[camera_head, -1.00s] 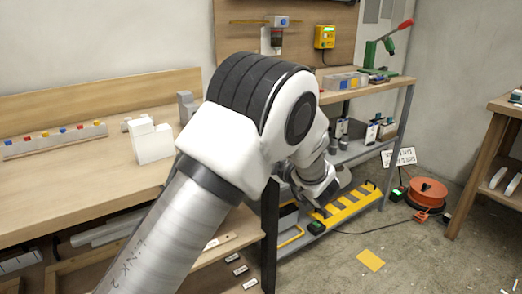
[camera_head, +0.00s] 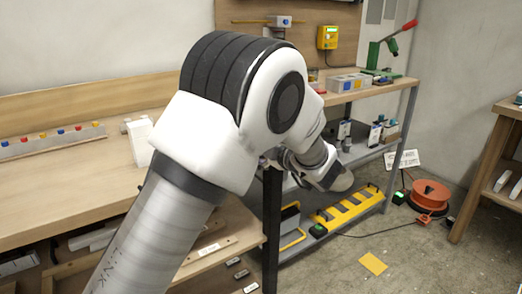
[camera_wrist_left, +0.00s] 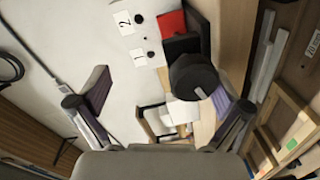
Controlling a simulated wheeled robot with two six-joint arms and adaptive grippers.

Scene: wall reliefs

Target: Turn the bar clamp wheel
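My left arm rises from the bottom left of the head view and bends down to its wrist beside the shelf unit. Its gripper is not clear there. In the left wrist view my left gripper (camera_wrist_left: 160,98) is open, with purple pads wide apart and nothing between them that it touches. A black round part (camera_wrist_left: 193,76) lies ahead, right of centre, by a red block (camera_wrist_left: 171,23); I cannot tell whether it is the clamp wheel. In the head view a blue-grey block (camera_head: 283,21) sits on a thin horizontal bar on the wood panel, possibly the bar clamp. My right gripper is not in view.
A wooden workbench (camera_head: 60,185) fills the left. A shelf unit (camera_head: 400,105) behind my arm carries a green press with a red handle (camera_head: 385,48). An orange cable reel (camera_head: 431,194) and a yellow sheet (camera_head: 372,263) lie on the floor. Floor at right centre is partly clear.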

